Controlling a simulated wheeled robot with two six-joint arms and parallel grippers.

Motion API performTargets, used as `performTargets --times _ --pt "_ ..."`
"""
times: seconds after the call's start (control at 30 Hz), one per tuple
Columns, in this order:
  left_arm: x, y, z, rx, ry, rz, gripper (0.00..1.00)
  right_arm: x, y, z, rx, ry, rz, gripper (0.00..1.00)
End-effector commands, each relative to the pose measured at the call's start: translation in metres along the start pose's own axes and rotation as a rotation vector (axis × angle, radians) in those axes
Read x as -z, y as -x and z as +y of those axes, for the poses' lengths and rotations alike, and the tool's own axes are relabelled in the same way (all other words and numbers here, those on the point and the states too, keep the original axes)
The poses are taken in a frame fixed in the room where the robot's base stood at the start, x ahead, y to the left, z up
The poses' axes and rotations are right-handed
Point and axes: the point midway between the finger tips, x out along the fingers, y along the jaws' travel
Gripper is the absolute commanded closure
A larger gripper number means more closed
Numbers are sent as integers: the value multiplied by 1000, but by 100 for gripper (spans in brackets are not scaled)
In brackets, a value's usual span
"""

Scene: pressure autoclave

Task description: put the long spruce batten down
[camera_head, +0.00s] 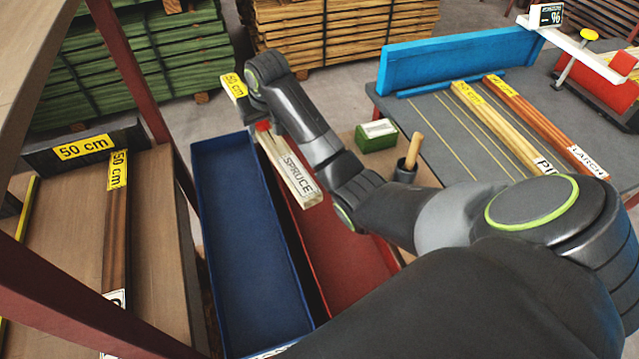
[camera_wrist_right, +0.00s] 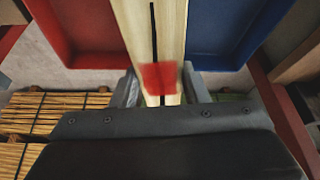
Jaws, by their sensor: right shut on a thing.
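The long spruce batten (camera_head: 287,165) is pale wood with a white SPRUCE label and a yellow 50 cm label at its far end. My right gripper (camera_wrist_right: 160,92) is shut on it, at a red mark on the wood. In the head view the batten is held over the edges between the blue tray (camera_head: 235,230) and the red tray (camera_head: 345,255). In the right wrist view it runs across the gap between the red tray (camera_wrist_right: 88,50) and the blue tray (camera_wrist_right: 225,40). My forearm hides part of the gripper. My left gripper is not in view.
A shelf (camera_head: 160,220) with a dark 50 cm batten (camera_head: 116,220) stands left. A grey table (camera_head: 450,125) at right carries pine and larch battens, with a blue fence behind. A green box (camera_head: 376,137) and a mallet in a cup (camera_head: 405,168) stand beyond the red tray.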

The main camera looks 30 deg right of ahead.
Motion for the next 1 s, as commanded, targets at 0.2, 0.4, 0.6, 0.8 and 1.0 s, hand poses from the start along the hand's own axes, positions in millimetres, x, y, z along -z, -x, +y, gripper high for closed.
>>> performTargets --times 0.2,0.4,0.6,0.8,1.0 --pt "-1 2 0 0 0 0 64 -70 6 44 -33 -82 5 90" --pt "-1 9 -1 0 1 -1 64 -130 27 71 -62 -130 4 90" --pt "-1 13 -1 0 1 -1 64 -171 45 83 -81 -150 3 90" --pt "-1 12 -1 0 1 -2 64 -189 44 86 -85 -158 -1 90" --pt "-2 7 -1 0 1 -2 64 -205 9 87 -86 -159 -3 90"
